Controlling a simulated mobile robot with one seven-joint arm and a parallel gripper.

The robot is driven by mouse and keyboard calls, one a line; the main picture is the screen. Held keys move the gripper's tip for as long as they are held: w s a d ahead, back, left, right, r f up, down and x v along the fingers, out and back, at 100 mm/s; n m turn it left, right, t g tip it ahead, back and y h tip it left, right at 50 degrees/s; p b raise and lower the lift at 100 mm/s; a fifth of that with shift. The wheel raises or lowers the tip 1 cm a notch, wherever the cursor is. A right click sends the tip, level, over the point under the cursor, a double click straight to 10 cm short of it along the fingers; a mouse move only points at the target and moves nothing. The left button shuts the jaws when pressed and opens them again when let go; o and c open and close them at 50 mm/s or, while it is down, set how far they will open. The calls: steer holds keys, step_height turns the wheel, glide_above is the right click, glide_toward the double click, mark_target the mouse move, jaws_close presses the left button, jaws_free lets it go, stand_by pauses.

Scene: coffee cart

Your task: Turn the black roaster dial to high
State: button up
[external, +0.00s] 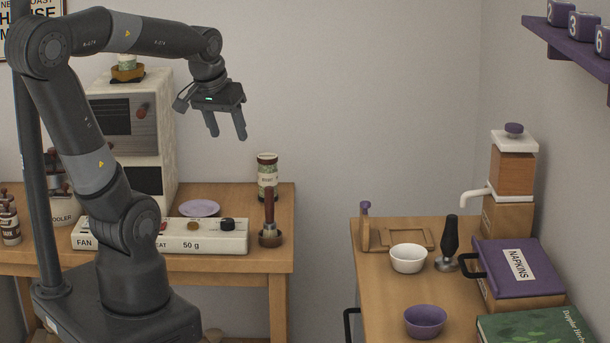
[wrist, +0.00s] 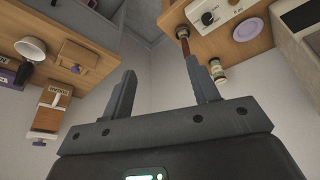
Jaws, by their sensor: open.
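The long cream roaster panel (external: 225,244) lies on the left wooden table, marked FAN, a partly hidden word ending in "EAT", and 50 g. The black dial (external: 227,225) sits on its top near the right end, with a dark reddish dial (external: 193,226) to its left. In the wrist view the black dial (wrist: 207,18) shows near the top edge. The direction the black dial points is too small to read. My gripper (external: 227,133) is open and empty, fingers pointing down, in the air well above the panel. Its two fingers show apart in the wrist view (wrist: 161,72). My arm hides part of the panel's left side.
A wooden-handled tamper (external: 269,220) stands just right of the panel, with a labelled jar (external: 267,176) behind. A purple plate (external: 199,208) lies behind the panel. The cream roaster (external: 167,132) stands at left. The right table (external: 382,292) holds bowls and a napkin box (external: 518,262).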

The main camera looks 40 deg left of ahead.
steer(key=w+a+f+n+g, duration=0.2)
steer(key=w+a+f+n, duration=0.25)
steer(key=w+a, duration=0.2)
steer(key=n+g+h, duration=0.2)
steer(key=n+h, duration=0.3)
steer(key=n, duration=0.5)
glide_toward(227, 220)
steer(key=x, duration=0.8)
steer(key=shift+d+f, duration=0.15)
steer(key=shift+f, duration=0.1)
steer(key=shift+c, duration=0.3)
steer(key=c, duration=0.9)
